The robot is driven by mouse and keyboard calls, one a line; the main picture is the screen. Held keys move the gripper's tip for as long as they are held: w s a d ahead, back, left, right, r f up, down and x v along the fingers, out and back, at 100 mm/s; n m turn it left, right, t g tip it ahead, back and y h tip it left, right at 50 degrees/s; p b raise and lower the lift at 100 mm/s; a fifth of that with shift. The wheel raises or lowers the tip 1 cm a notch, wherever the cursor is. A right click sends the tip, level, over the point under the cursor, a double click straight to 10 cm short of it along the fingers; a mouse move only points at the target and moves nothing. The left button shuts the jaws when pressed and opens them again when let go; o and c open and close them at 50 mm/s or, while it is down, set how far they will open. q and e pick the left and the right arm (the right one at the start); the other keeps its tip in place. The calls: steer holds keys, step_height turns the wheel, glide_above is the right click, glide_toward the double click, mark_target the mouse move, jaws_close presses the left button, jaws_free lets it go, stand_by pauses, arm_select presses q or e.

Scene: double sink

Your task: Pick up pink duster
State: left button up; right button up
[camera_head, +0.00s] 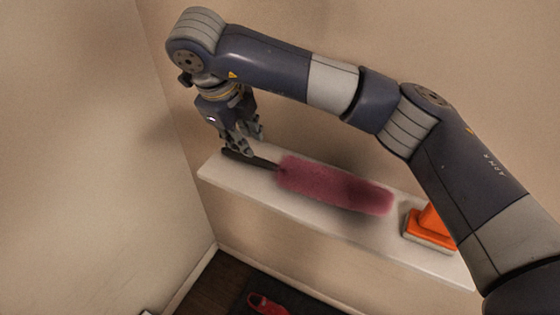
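The pink duster (325,183) lies along a white shelf (350,228) in the head view. Its fluffy head points right and its dark handle (262,163) points left. My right gripper (244,148) points down at the handle near the shelf's left end. Its fingers are at or just above the handle. I cannot tell whether they are closed on it. The duster rests flat on the shelf. My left gripper is not in view.
An orange object with a pale base (430,227) stands on the shelf's right part, partly hidden behind my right arm. Walls stand behind and to the left of the shelf. A red item (266,304) lies on a dark mat on the floor below.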

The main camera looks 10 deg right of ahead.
mark_target(257, 160)
steer(key=x, duration=0.4)
steer(key=shift+w+d+r+p, duration=0.1)
steer(key=shift+d+p, duration=0.05)
steer(key=shift+p, duration=0.15)
steer(key=shift+w+d+f+p, duration=0.1)
steer(key=shift+f+p, duration=0.3)
steer(key=shift+f, duration=0.15)
steer(key=p+x, duration=0.1)
steer(key=x, duration=0.2)
steer(key=shift+f, duration=0.25)
steer(key=shift+w+d+f+p, duration=0.15)
steer(key=shift+f+p, duration=0.15)
steer(key=shift+f, duration=0.15)
steer(key=shift+c, duration=0.6)
jaws_close()
